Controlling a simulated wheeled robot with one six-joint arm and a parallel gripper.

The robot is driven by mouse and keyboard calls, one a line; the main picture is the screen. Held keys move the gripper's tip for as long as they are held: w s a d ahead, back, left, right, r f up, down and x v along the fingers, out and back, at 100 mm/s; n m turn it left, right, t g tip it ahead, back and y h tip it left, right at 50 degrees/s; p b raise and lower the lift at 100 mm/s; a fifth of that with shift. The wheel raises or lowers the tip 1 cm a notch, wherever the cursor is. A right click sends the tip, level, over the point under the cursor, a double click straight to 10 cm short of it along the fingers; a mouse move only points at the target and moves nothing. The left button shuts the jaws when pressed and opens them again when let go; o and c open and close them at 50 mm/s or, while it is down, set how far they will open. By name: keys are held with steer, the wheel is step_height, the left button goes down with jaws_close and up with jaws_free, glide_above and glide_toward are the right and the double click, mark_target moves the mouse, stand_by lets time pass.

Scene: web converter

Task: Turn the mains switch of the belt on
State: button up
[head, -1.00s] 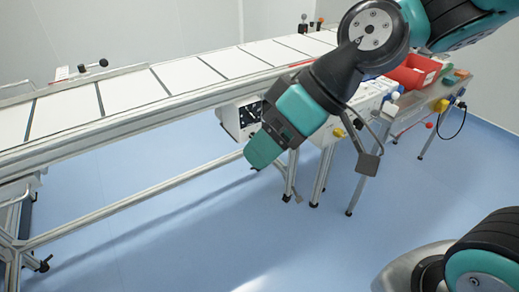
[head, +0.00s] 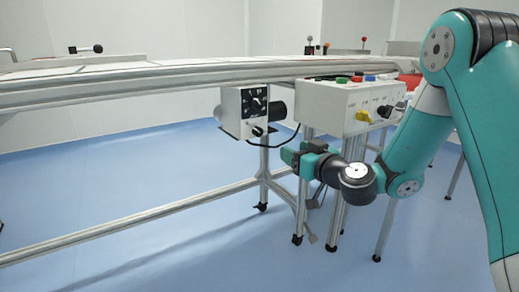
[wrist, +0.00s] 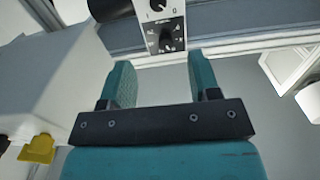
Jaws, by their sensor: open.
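Under the belt (head: 150,85), a white drive box (head: 230,112) with a black dial panel and a dark knob (head: 258,131) hangs from the frame. To its right is a white control box (head: 320,100) with several coloured buttons on top and a yellow rotary switch (head: 362,115) on its front. The labels are too small to tell which is the mains switch. My gripper (head: 288,155) is open and empty, below and right of the drive box and apart from it. In the wrist view the dial panel (wrist: 166,36) lies beyond my open fingers (wrist: 160,80); the yellow switch (wrist: 38,148) is at lower left.
A black cable (head: 284,143) loops below the drive box. Metal legs (head: 300,205) stand behind and below my gripper, and a long lower rail (head: 130,222) runs left. The blue floor (head: 210,265) in front is clear.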

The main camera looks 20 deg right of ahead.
mark_target(260, 132)
steer(key=p+x, duration=0.5)
steer(key=x, duration=1.2)
steer(key=shift+w, duration=0.15)
steer(key=shift+c, duration=0.2)
steer(key=c, duration=0.9)
